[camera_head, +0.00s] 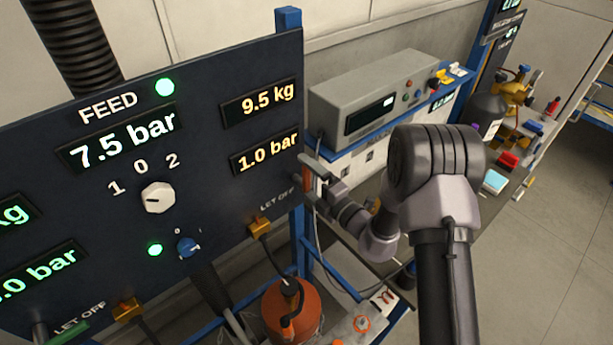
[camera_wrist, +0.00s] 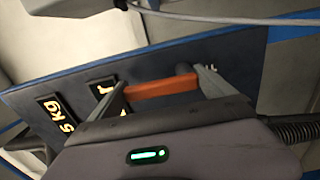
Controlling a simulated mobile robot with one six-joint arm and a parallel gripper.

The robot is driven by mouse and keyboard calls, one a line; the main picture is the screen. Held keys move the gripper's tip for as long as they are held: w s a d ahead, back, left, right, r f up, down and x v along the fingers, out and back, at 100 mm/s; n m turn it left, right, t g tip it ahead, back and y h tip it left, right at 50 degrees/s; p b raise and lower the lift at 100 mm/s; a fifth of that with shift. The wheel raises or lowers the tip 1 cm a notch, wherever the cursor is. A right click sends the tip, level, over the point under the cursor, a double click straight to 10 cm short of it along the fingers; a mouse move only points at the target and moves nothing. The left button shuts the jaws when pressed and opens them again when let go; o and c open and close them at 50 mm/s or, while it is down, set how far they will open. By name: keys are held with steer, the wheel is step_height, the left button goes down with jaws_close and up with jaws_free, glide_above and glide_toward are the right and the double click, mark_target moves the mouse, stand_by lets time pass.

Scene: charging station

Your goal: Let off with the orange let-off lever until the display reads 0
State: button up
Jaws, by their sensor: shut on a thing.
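The dark blue panel (camera_head: 215,195) fills the left of the head view. Its right-hand displays read 9.5 kg (camera_head: 259,104) and 1.0 bar (camera_head: 267,154). The orange let-off lever (camera_head: 306,178) is at the panel's right edge, near a LET OFF label. It shows as an orange bar (camera_wrist: 162,88) in the wrist view. My gripper (camera_head: 313,182) is shut on this lever, with one grey finger at each end of the bar in the wrist view (camera_wrist: 163,90). The fingers hide part of the lever in the head view.
A FEED display (camera_head: 122,138) reads 7.5 bar above a white selector knob (camera_head: 157,198). A blue knob (camera_head: 188,247) sits below. An orange gas cylinder (camera_head: 292,312) stands under the panel. A grey instrument box (camera_head: 374,95) and a cluttered bench are behind my arm.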

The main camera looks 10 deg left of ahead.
steer(key=o, duration=1.8)
steer(key=shift+c, duration=0.2)
steer(key=v, duration=1.7)
steer(key=shift+d+b, duration=0.2)
steer(key=shift+b, duration=0.2)
steer(key=shift+s, duration=0.15)
